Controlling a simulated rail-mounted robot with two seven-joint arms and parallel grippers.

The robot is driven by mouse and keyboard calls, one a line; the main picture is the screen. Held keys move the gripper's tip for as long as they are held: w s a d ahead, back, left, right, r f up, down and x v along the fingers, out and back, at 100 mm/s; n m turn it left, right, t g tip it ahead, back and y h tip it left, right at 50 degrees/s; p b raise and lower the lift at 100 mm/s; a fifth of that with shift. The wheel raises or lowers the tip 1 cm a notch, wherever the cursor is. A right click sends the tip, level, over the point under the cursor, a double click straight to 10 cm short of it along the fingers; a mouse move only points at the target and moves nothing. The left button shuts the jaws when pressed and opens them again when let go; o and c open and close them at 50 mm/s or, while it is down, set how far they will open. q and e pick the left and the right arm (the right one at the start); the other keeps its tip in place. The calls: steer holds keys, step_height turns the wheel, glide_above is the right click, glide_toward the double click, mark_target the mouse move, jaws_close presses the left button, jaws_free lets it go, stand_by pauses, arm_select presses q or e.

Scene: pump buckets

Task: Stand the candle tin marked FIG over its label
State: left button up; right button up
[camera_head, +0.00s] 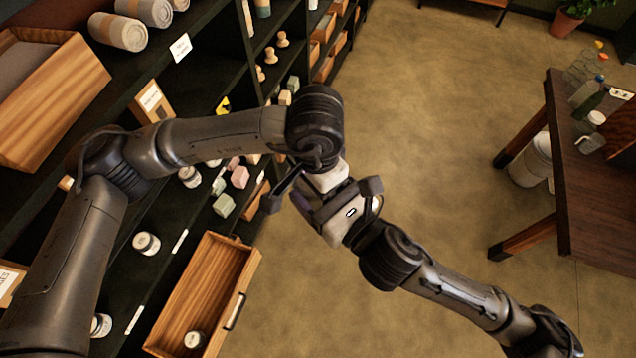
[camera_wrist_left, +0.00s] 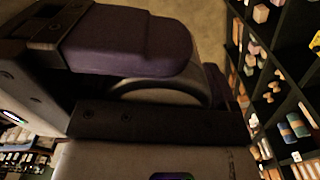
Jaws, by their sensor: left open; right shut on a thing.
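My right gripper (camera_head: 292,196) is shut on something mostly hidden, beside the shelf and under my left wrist. The left wrist view shows a purple-padded finger (camera_wrist_left: 130,45) up close, with a curved grey edge below it; I cannot tell what that edge belongs to. My left gripper is open, largely hidden below its wrist joint. White tins stand on the dark shelf: one (camera_head: 147,243) at mid-left, one (camera_head: 190,176) farther back and one (camera_head: 101,325) at the front. Another tin (camera_head: 194,340) lies in the pulled-out drawer. The FIG mark is not readable on any.
The wooden drawer (camera_head: 244,284) juts out into the aisle. White shelf labels (camera_head: 180,241) and (camera_head: 135,320) line the shelf edge, too small to read. Pink and green blocks (camera_head: 239,177) stand behind. A dark table (camera_head: 600,225) is at right. The floor between is clear.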

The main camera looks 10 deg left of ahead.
arm_select(q)
steer(key=shift+s+d, duration=0.25)
steer(key=shift+s, duration=0.05)
arm_select(e)
steer(key=shift+w+d, duration=0.1)
steer(key=shift+w, duration=0.2)
